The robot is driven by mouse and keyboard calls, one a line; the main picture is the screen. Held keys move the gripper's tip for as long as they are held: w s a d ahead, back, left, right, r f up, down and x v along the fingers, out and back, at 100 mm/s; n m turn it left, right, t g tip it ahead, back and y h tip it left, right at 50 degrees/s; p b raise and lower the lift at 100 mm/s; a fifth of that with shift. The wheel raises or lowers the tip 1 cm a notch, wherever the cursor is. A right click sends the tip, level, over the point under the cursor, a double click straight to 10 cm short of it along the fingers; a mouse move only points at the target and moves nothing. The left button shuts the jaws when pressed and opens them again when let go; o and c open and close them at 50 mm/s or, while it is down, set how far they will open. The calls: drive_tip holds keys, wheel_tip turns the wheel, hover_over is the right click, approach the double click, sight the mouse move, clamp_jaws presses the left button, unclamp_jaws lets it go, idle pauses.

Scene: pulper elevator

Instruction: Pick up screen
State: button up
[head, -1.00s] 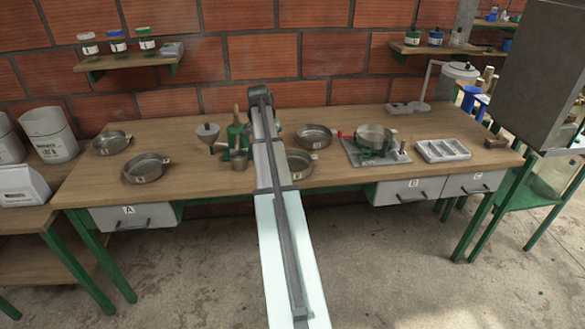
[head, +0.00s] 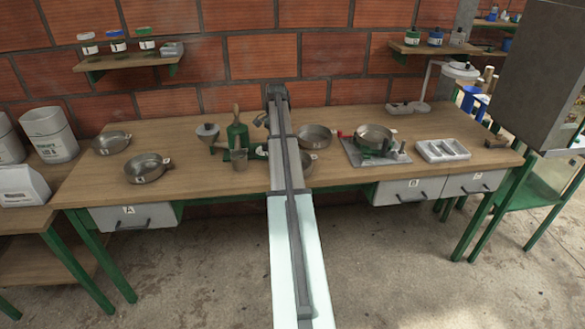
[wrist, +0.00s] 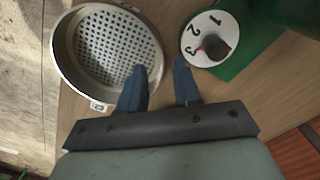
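In the wrist view a round metal screen (wrist: 115,55) with a perforated bottom and a raised rim lies at the upper left. A small tab with a label sticks out of its rim. In the head view a pan (head: 311,160) partly hidden behind my arm seems to be this screen. My gripper's fingers cannot be made out there.
A green machine (head: 237,135) stands left of my arm; a 1-2-3 dial (wrist: 207,38) on green is close to my fingers. Other pans (head: 148,168) stand on the wooden table (head: 215,185), one on a scale-like device (head: 375,153).

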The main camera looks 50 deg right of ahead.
drive_tip(key=shift+a+f, duration=0.1)
drive_tip(key=shift+f, duration=2.7)
drive_tip(key=shift+c, duration=0.2)
clamp_jaws()
